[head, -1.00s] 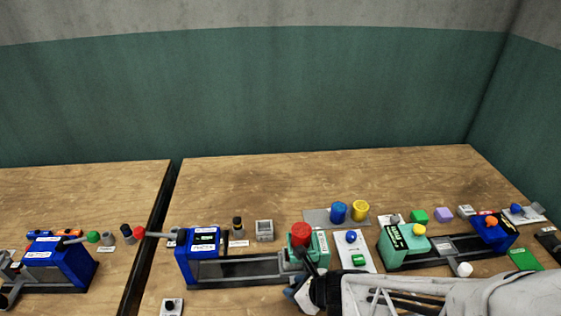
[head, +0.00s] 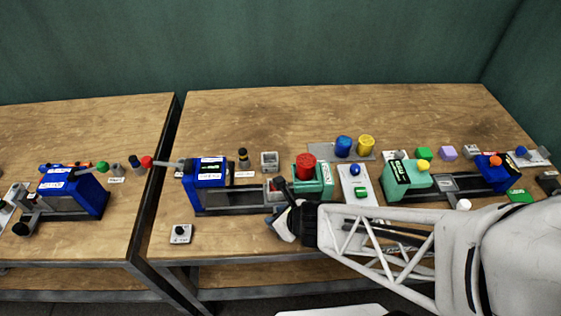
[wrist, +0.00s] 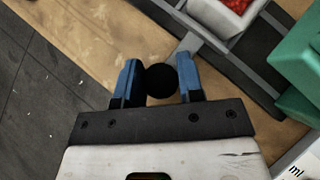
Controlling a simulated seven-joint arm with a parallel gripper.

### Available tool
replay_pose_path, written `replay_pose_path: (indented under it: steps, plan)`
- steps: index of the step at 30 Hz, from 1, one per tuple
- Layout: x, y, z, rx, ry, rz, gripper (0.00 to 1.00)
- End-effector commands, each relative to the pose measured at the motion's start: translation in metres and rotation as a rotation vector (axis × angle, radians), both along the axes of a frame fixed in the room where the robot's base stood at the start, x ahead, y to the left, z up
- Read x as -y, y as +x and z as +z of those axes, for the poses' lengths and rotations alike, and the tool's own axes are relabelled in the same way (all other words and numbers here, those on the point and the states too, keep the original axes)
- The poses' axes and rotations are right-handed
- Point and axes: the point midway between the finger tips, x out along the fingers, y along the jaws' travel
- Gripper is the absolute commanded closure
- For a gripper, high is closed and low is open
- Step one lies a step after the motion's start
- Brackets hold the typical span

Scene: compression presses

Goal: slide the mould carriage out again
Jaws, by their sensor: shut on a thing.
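The mould carriage (wrist: 211,18) is a pale tray holding something red, on a dark rail. In the head view it shows at the left edge of the green press head (head: 325,178) with the red cylinder (head: 306,167) on top. My gripper (wrist: 160,82) is shut on the black ball knob (wrist: 160,84) in front of the tray, a blue finger on each side. A grey bar (wrist: 199,42) runs by the tray. In the head view my gripper (head: 271,217) is at the bench side of the rail, and the knob is hidden there.
A blue press housing (head: 206,187) stands at the rail's left end. A white switch panel (head: 359,185) and a second press (head: 405,178) stand to the right. A small switch box (head: 181,234) lies front left. Bare bench lies behind the presses and at the front left.

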Motion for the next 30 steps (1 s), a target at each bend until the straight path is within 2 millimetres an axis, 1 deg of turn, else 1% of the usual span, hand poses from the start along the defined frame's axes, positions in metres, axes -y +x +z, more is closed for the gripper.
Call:
replay_pose_path:
  steps: [1,18,30]
  plan:
    - [-0.004,0.002,0.002,0.004,0.001,0.001,1.0]
    - [-0.039,0.001,0.003,0.003,0.002,0.001,1.0]
    - [-0.042,0.001,0.003,0.003,0.004,-0.001,1.0]
